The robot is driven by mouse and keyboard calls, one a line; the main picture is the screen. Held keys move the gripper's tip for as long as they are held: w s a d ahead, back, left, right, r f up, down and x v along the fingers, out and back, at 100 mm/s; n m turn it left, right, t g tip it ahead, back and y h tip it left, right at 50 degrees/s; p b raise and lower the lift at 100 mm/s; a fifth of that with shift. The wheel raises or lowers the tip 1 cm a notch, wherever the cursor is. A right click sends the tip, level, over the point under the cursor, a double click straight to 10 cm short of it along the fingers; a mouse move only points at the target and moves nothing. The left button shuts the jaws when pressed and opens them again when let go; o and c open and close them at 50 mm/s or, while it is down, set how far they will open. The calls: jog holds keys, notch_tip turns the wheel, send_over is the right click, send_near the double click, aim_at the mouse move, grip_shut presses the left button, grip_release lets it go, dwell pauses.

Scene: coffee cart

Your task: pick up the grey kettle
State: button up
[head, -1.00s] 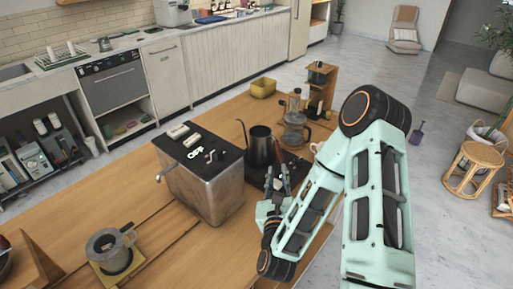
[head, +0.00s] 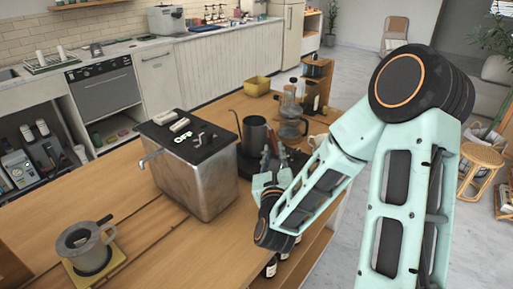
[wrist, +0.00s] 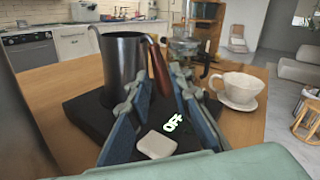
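The grey kettle (head: 255,132) stands upright on a black base (wrist: 82,107) on the wooden cart, just right of the metal machine. In the wrist view the kettle (wrist: 122,62) shows its dark body, with a thin spout at left and a reddish-brown handle (wrist: 160,72) at right, facing me. My gripper (wrist: 161,82) is open, its blue fingers spread at either side of the handle's lower part. I cannot tell whether the fingertips touch the handle. In the head view my gripper (head: 269,158) is low in front of the kettle and partly hides its handle and base.
A metal box machine (head: 197,180) with an "OFF" display stands close left. A white cup on a saucer (wrist: 240,90) is right of my gripper. A glass coffee maker (head: 291,115) stands behind. A dripper on a yellow stand (head: 88,248) is at front left.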

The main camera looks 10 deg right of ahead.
aim_at(272, 138)
jog(key=shift+w+r, duration=0.1)
jog(key=shift+w, duration=0.3)
jog(key=w, duration=0.5)
jog(key=shift+d+r+p, duration=0.25)
jog(key=shift+d+p, duration=0.05)
jog(key=shift+s, duration=0.1)
jog(key=shift+c, duration=0.3)
grip_shut()
jog(key=shift+r, duration=0.1)
